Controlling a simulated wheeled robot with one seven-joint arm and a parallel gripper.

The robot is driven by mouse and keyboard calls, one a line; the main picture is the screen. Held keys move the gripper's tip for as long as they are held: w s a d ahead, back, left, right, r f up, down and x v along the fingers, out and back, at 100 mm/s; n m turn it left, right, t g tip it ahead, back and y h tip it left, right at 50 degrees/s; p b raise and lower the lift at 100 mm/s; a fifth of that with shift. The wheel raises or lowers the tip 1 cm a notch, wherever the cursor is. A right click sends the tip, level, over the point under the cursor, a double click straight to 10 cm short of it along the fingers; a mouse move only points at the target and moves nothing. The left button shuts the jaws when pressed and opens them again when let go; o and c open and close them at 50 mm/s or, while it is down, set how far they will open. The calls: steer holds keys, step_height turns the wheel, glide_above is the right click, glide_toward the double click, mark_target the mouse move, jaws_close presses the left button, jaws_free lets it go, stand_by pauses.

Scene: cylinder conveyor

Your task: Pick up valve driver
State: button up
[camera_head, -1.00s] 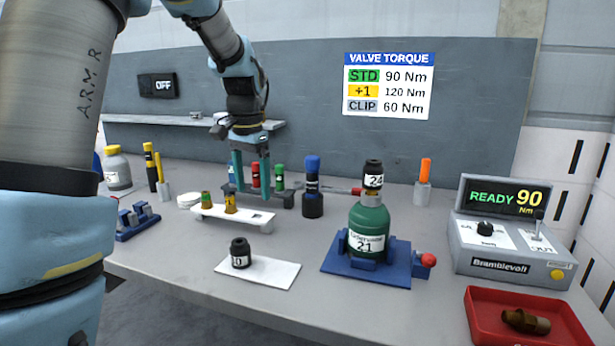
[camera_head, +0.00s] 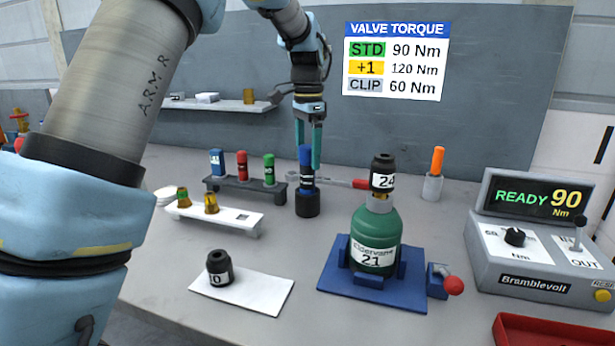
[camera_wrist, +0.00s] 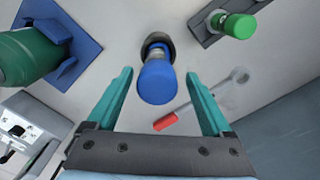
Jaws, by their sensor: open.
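A blue-handled tool (camera_head: 306,160), which looks like the valve driver, stands upright in a round black base (camera_head: 307,202) near the back of the bench. My gripper (camera_head: 308,165) is open and points down, with its teal fingers on either side of the blue handle. In the wrist view the blue handle (camera_wrist: 157,82) shows between the two fingers, with a gap on each side. The handle hides part of its black base there. Whether a finger touches the handle cannot be told from the head view.
A wrench with a red grip (camera_wrist: 165,122) lies close beside the tool. A dark rack (camera_head: 235,187) with blue, red and green pieces stands to the left. A green bottle (camera_head: 374,235) in a blue fixture (camera_head: 334,280) is in front on the right. An orange-handled tool (camera_head: 437,160) stands behind.

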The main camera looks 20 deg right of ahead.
mark_target(308, 174)
steer(key=shift+s+a+f+p, duration=0.1)
steer(key=shift+f+p, duration=0.35)
steer(key=shift+f, duration=0.95)
steer(key=shift+s+a+f+p, duration=0.1)
steer(key=shift+f+p, duration=0.3)
steer(key=shift+f, duration=0.95)
steer(key=shift+c, duration=0.3)
jaws_close()
steer(key=shift+d+r, duration=0.1)
